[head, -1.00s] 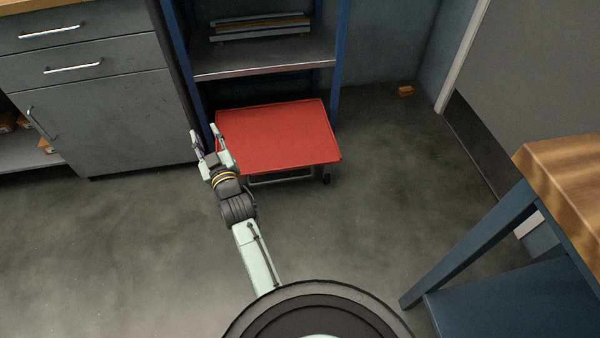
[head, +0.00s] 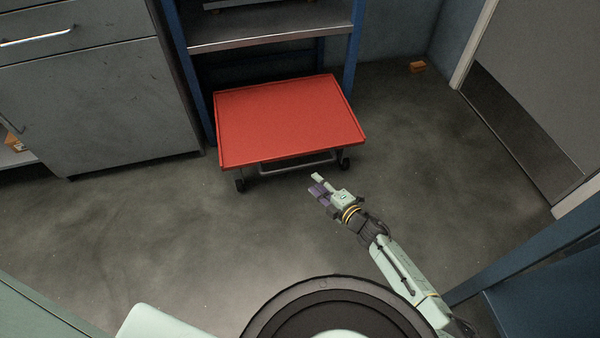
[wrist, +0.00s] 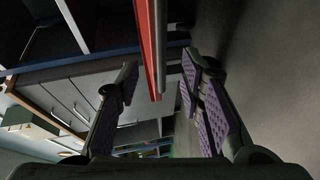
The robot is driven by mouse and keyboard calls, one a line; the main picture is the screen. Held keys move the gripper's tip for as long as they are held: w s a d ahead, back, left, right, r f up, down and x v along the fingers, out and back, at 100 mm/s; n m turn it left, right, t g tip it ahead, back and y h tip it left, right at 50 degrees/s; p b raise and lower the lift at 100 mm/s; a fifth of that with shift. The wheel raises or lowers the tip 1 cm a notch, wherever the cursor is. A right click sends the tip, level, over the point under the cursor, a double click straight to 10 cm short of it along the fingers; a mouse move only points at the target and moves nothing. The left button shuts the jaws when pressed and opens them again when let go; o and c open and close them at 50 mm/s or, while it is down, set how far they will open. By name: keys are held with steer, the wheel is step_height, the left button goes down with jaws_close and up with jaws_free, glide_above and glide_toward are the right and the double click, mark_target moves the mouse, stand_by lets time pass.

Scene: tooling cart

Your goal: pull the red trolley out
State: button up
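The red trolley (head: 290,120), a flat red tray top on small dark wheels, stands partly under the blue-framed shelf, its front edge out over the floor. A grey bar handle (head: 298,163) runs below its front edge. My gripper (head: 316,184) is in front of the trolley's right half, just short of the handle and apart from it. In the wrist view my gripper (wrist: 165,88) has its purple-padded fingers spread and nothing held. The trolley's red edge (wrist: 147,45) and the grey handle bar (wrist: 161,45) appear ahead, between the fingers in the picture.
The shelf (head: 275,35) stands over the trolley's back. A grey drawer cabinet (head: 110,110) is at left, a blue-legged table (head: 530,255) at lower right. A small orange block (head: 417,66) lies by the back wall. The floor in front and right of the trolley is clear.

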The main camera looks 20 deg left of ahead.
mark_target(301, 168)
steer(key=b+x, duration=0.1)
steer(key=x, duration=1)
steer(key=shift+d+f, duration=0.1)
steer(key=shift+c, duration=0.4)
jaws_close()
stand_by(0.3)
